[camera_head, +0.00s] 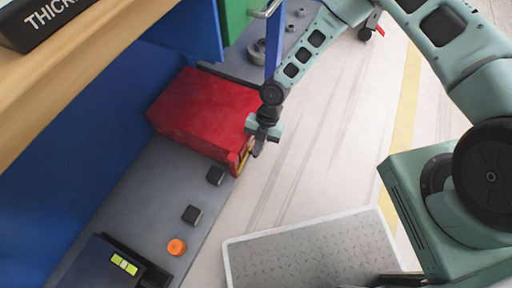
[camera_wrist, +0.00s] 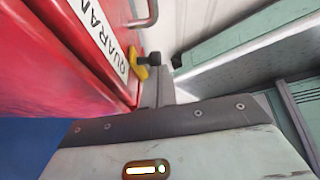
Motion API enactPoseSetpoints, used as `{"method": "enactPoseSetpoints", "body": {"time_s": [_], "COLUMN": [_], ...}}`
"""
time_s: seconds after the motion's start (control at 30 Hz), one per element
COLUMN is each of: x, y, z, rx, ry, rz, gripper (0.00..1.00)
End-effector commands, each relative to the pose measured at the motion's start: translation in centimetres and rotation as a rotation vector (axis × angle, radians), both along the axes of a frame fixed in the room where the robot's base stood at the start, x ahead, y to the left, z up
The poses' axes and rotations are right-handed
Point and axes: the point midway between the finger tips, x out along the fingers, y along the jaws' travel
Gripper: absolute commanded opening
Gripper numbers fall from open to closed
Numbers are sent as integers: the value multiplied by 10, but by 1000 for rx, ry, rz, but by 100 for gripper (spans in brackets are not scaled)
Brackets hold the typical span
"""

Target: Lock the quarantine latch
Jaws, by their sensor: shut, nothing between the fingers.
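The red quarantine box (camera_head: 203,108) sits on the grey shelf, and its front face shows in the wrist view (camera_wrist: 60,60) with a white label (camera_wrist: 98,32) reading "QUARAN". A yellow latch (camera_wrist: 138,64) with a black knob is on the front near the label's end. In the head view a bit of yellow (camera_head: 243,161) shows at the box's front edge. My gripper (camera_head: 259,149) is shut and empty, just in front of the box. In the wrist view its fingers (camera_wrist: 165,92) are close to the latch; I cannot tell whether they touch it.
Two dark blocks (camera_head: 192,214) and an orange round piece (camera_head: 176,247) lie on the grey shelf (camera_head: 135,190). A dark device with lit yellow-green panels (camera_head: 124,264) stands at lower left. A metal-patterned platform (camera_head: 310,255) is below. The floor right of the box is clear.

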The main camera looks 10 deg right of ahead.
Motion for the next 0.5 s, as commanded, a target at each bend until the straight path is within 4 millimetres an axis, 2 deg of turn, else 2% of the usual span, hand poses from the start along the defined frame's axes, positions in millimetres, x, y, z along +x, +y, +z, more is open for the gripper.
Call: {"method": "enactPoseSetpoints", "body": {"time_s": [0.2,0.5], "x": [5,7], "y": [-4,-6], "z": [-10,-15], "rx": [1,0], "ry": [0,0], "rz": [0,-1], "gripper": [0,0]}}
